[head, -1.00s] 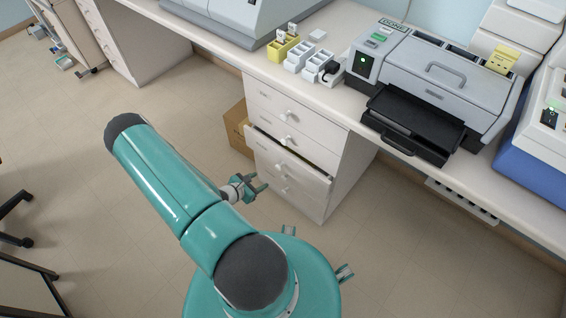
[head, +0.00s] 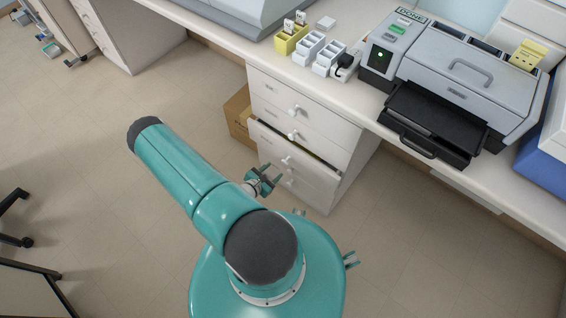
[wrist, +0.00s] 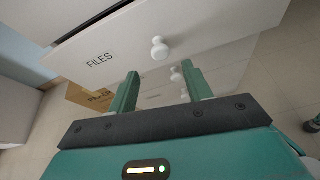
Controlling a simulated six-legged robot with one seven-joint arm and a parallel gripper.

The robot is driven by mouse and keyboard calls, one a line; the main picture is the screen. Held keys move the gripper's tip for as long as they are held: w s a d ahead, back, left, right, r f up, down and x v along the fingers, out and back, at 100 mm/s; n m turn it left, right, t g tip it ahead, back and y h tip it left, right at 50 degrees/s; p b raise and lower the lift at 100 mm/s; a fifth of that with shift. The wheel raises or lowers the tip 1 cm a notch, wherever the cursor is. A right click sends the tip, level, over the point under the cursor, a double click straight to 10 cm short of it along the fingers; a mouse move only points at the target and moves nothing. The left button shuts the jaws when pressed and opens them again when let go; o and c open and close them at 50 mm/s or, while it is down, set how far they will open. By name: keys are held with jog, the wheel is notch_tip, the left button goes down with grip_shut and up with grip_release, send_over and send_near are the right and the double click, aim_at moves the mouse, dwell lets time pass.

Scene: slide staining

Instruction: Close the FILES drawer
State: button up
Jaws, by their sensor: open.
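The FILES drawer (head: 311,178) is the white drawer pulled partly out of the cabinet in the head view, with a dark gap along its top edge. Its front (wrist: 205,22), with the FILES label and a round white knob (wrist: 160,48), fills the upper part of the wrist view. My gripper (head: 275,178) is open and empty, in front of the drawer front near its lower left part. In the wrist view its two green fingers (wrist: 158,80) point toward the cabinet, below the knob. I cannot tell whether they touch the drawer.
The white cabinet (head: 335,135) stands under the counter, with other drawers above and below that look shut. A cardboard box (head: 238,115) sits on the floor at its left. A grey machine (head: 470,85) with a black tray stands on the counter.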

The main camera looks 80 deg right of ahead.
aim_at(284, 163)
jog(key=x, duration=0.7)
jog(key=shift+s+d+f, duration=0.15)
jog(key=shift+s+d, duration=0.1)
jog(key=shift+d, duration=0.05)
grip_shut()
